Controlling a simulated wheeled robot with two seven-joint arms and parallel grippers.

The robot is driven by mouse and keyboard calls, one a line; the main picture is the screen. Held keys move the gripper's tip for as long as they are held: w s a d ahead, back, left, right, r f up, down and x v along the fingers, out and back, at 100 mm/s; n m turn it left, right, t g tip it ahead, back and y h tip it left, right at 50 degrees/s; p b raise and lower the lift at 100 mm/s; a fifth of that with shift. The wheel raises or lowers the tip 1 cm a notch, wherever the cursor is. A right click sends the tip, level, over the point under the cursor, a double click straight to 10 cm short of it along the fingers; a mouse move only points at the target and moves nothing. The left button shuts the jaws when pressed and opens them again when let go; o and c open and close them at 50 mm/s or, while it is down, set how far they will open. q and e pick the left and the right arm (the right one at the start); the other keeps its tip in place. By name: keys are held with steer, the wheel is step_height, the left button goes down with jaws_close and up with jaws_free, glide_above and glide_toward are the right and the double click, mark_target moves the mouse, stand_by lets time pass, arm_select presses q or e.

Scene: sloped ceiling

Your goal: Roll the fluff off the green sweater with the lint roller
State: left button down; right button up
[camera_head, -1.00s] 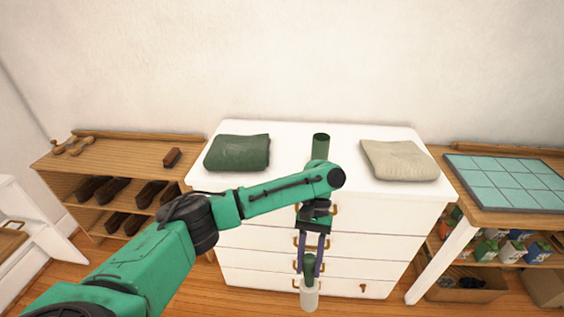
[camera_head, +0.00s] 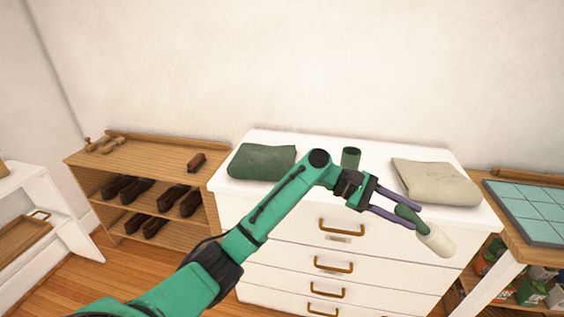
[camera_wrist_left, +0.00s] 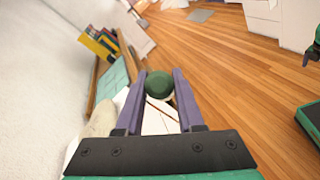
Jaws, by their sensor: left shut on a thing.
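The green sweater (camera_head: 262,161) lies folded on the left part of the white dresser top (camera_head: 318,172). I cannot make out fluff on it at this size. My left gripper (camera_head: 408,214) is shut on the lint roller (camera_head: 436,241), around its green handle, with the white roll pointing down and right. It holds the roller in front of the dresser's right side, away from the sweater. In the left wrist view the round green handle end (camera_wrist_left: 158,84) shows between the fingers. My right gripper does not show in the head view.
A beige folded garment (camera_head: 435,182) lies on the dresser's right part. A wooden shoe shelf (camera_head: 140,160) with a brush (camera_head: 196,162) is at left, a table with a teal tiled board (camera_head: 535,208) at right.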

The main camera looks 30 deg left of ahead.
arm_select(q)
steer(key=w+a+r+n+t+y+b, duration=0.1)
steer(key=w+a+n+t+y, duration=0.15)
steer(key=a+t, duration=0.4)
steer(key=w+a+r+n+t+y+b, duration=0.1)
steer(key=w+a+n+t+y, duration=0.15)
steer(key=a+n+t, duration=0.4)
steer(key=w+a+r+n+t+y+b, duration=0.1)
steer(key=w+a+t+y+b, duration=0.15)
steer(key=a+t, duration=0.45)
steer(key=s+a+f+n+y, duration=0.1)
steer(key=a+f+n+y, duration=0.15)
steer(key=a, duration=0.45)
steer(key=s+a+f+n+y, duration=0.1)
steer(key=a+y, duration=0.3)
steer(key=a, duration=0.4)
steer(key=shift+t, duration=0.4)
steer(key=f+b, duration=0.3)
steer(key=f, duration=0.1)
steer(key=f+b, duration=0.1)
steer(key=b, duration=0.1)
steer(key=shift+d+f+b, duration=0.3)
steer(key=shift+f+b, duration=0.05)
steer(key=shift+f, duration=0.05)
steer(key=shift+f+b, duration=0.8)
